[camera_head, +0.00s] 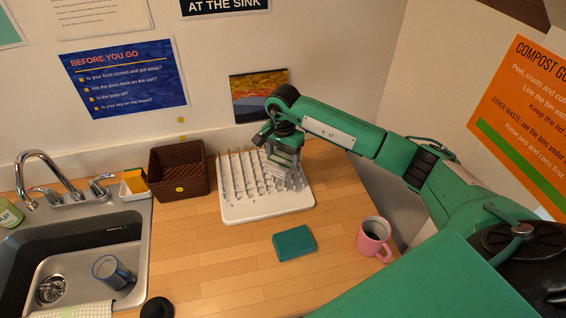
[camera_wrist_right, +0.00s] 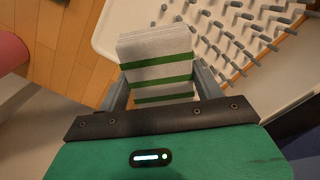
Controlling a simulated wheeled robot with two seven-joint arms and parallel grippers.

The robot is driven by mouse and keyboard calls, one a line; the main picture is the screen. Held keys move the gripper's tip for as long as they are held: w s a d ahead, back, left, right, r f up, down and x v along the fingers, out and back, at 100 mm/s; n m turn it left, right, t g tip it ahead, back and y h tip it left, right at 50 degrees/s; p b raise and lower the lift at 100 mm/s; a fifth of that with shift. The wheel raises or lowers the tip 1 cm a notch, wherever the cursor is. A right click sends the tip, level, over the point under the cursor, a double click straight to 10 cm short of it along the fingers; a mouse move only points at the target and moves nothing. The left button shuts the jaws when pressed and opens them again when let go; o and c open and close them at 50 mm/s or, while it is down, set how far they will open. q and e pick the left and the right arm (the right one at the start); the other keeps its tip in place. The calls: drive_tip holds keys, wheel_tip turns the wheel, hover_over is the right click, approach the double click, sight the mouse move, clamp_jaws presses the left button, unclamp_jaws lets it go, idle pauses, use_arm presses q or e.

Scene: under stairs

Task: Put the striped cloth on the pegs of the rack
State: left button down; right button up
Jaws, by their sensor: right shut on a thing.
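The striped cloth (camera_head: 284,160) is folded, pale grey with green stripes. My right gripper (camera_head: 281,148) is shut on it over the back right part of the rack. In the right wrist view the cloth (camera_wrist_right: 158,48) sits between the two fingers, its folded layers showing. The rack (camera_head: 268,208) is a white tray with rows of upright grey pegs, standing on the wooden counter by the wall. Pegs show to the right of the cloth in the wrist view. I cannot tell whether the cloth touches the pegs. My left gripper is not in view.
A brown basket (camera_head: 178,172) stands left of the rack. A teal block (camera_head: 294,243) and a pink mug (camera_head: 372,246) are in front of it. The sink (camera_head: 82,252) with a blue glass (camera_head: 112,272) is at left.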

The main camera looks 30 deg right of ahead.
sight(283, 165)
wheel_tip(283, 165, down, 4)
drive_tip(key=shift+r+p, duration=0.2)
drive_tip(key=shift+p, duration=0.5)
drive_tip(key=shift+f, duration=0.25)
drive_tip(key=o, duration=0.9)
drive_tip(key=shift+o, duration=0.2)
drive_tip(key=shift+r, duration=0.2)
wheel_tip(283, 165, up, 11)
drive_tip(key=b, duration=0.5)
drive_tip(key=shift+f, duration=0.1)
drive_tip(key=shift+r+b, duration=0.35)
drive_tip(key=shift+r, duration=0.2)
